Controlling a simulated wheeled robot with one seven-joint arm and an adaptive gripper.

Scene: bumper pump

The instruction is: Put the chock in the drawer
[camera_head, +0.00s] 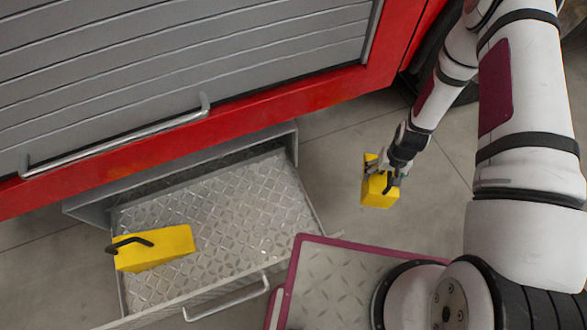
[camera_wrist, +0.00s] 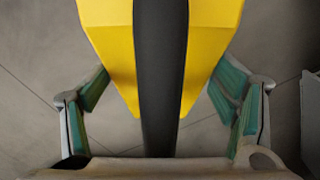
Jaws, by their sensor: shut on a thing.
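A yellow chock (camera_head: 378,193) with a black handle is at the end of my arm, over the floor to the right of the drawer. My gripper (camera_head: 384,172) is shut on this chock. In the wrist view the held chock (camera_wrist: 107,45) fills the top middle, its dark handle running down between the teal-padded fingers of my gripper (camera_wrist: 160,92). The exact contact is hard to see. The drawer (camera_head: 245,210) is pulled open below the red and grey truck body. A second yellow chock (camera_head: 155,248) with a black handle lies in its left part.
The drawer's middle and right part is bare diamond plate. Its front carries a metal handle (camera_head: 228,298). The grey shutter (camera_head: 180,60) with a long handle bar (camera_head: 120,140) stands above the drawer. Bare concrete floor (camera_head: 345,150) lies between the drawer and my gripper.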

